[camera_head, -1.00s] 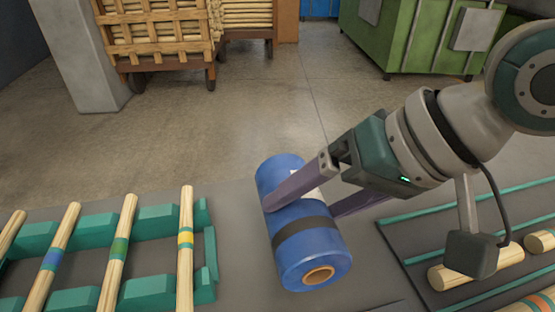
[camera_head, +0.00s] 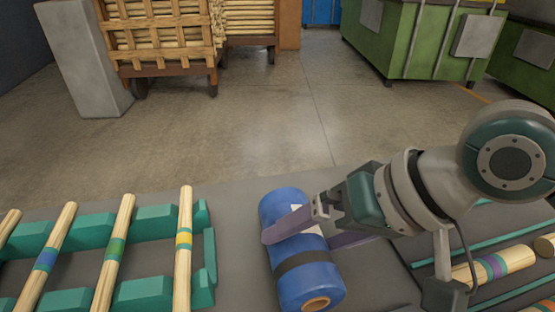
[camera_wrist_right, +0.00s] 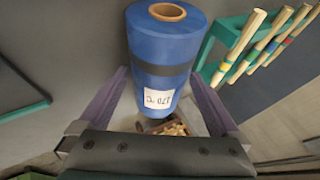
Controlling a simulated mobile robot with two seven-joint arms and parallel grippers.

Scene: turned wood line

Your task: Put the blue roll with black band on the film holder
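The blue roll with a black band (camera_head: 292,207) is in the middle of the head view, tilted, with its brown core end toward me. My right gripper (camera_head: 297,232) has one finger on each side of it and is shut on it. In the right wrist view the roll (camera_wrist_right: 165,45) stands between the fingertips of my right gripper (camera_wrist_right: 158,78), with a white label facing the camera. I cannot tell whether the roll touches the grey table. I cannot make out the film holder in either view. My left gripper is not in view.
A teal rack (camera_head: 155,220) with several banded wooden rods stands left of the roll. Banded rods (camera_head: 510,260) lie in teal-railed lanes at the right. Beyond the table are a timber cart (camera_head: 160,40), a grey pillar (camera_head: 85,60) and green bins (camera_head: 415,45). The floor between is clear.

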